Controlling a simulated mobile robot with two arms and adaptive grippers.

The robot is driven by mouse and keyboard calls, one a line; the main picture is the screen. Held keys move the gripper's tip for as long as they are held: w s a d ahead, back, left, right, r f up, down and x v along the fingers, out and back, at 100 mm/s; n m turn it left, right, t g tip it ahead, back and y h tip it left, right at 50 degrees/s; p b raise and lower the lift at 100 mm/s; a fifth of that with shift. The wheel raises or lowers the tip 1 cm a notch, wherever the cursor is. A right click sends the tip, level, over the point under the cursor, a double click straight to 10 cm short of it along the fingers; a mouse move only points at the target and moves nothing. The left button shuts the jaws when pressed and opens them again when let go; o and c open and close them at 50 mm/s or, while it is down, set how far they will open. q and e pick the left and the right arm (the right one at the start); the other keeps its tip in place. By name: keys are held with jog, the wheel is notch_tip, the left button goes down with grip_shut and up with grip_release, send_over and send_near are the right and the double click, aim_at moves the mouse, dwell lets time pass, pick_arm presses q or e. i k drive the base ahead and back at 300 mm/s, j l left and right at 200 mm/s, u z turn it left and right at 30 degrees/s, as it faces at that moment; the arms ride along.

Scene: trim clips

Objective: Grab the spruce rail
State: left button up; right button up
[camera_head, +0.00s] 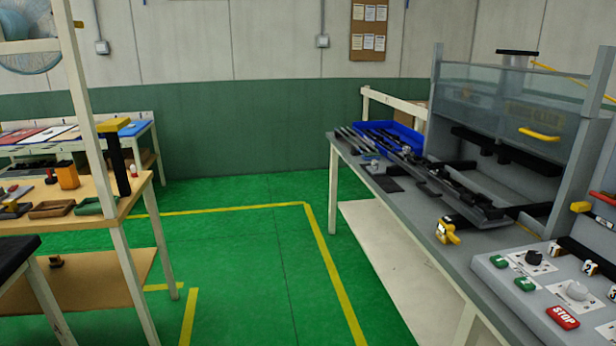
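Several long, thin grey and dark strips lie on the grey workbench (405,213) at the right. A dark long piece (450,188) runs along the bench in front of the machine. Thinner strips (356,142) lie at its far end, beside the blue bin. I cannot tell which of these, if any, is the spruce rail. Neither of my grippers is in view.
The machine has a clear guard with a yellow handle (538,134). A yellow handheld device (447,232) and a control panel (545,275) are nearer. The blue bin (412,137) stands behind. A wooden table (145,180) is left. The green floor (250,255) between is clear.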

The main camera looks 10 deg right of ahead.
aim_at(441, 175)
jog(key=i, duration=1.15)
jog(key=i+j+z, duration=0.1)
jog(key=i, duration=1)
jog(key=i+j+z, duration=0.1)
jog(key=i+z, duration=0.3)
jog(key=i+j+z, duration=0.2)
jog(key=i+z, duration=0.2)
jog(key=i+j+z, duration=0.6)
jog(key=z, duration=0.25)
jog(key=j, duration=0.1)
